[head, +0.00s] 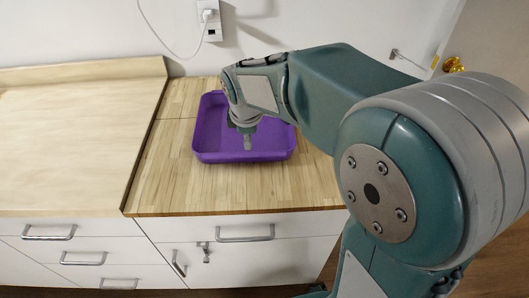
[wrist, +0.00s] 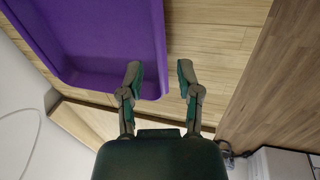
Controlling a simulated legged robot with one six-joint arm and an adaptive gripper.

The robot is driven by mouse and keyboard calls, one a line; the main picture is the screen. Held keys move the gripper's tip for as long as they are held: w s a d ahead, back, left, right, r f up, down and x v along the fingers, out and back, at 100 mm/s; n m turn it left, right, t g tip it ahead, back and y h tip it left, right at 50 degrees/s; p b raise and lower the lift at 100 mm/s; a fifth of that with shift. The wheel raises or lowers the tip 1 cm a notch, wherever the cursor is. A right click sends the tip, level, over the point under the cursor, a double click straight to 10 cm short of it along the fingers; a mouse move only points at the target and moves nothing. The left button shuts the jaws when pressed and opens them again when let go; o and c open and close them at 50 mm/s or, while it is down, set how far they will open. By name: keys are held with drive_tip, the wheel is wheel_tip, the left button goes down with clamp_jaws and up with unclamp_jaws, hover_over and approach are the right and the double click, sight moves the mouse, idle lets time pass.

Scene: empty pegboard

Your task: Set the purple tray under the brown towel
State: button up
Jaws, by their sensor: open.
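The purple tray (head: 215,150) sits on the wooden counter in the head view, with its rim facing up and nothing visible inside. It also fills the upper left of the wrist view (wrist: 95,45). My gripper (head: 247,141) reaches down over the tray from my arm, which hides part of its back and right side. In the wrist view my gripper (wrist: 160,72) is open and empty. Its left finger appears over the tray and its right finger outside the right wall; contact is unclear. No brown towel shows in either view.
A pale countertop (head: 75,140) lies to the left, over white drawers (head: 80,258) with metal handles. A wall outlet (head: 209,18) with a plugged-in cord is behind the counter. Bare wood (head: 235,190) is free in front of the tray.

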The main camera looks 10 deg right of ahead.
drive_tip(key=s+d+r+m+t, duration=0.1)
drive_tip(key=s+d+r+m, duration=0.2)
drive_tip(key=s+m, duration=0.4)
drive_tip(key=s+d+r+m+t, duration=0.1)
drive_tip(key=s+d+r+m, duration=0.2)
drive_tip(key=s+m, duration=0.4)
drive_tip(key=s, duration=0.7)
drive_tip(key=shift+s+m+y, duration=0.15)
drive_tip(key=shift+m+y, duration=0.15)
drive_tip(key=shift+m, duration=0.1)
drive_tip(key=shift+s, duration=0.25)
drive_tip(key=shift+s, duration=0.1)
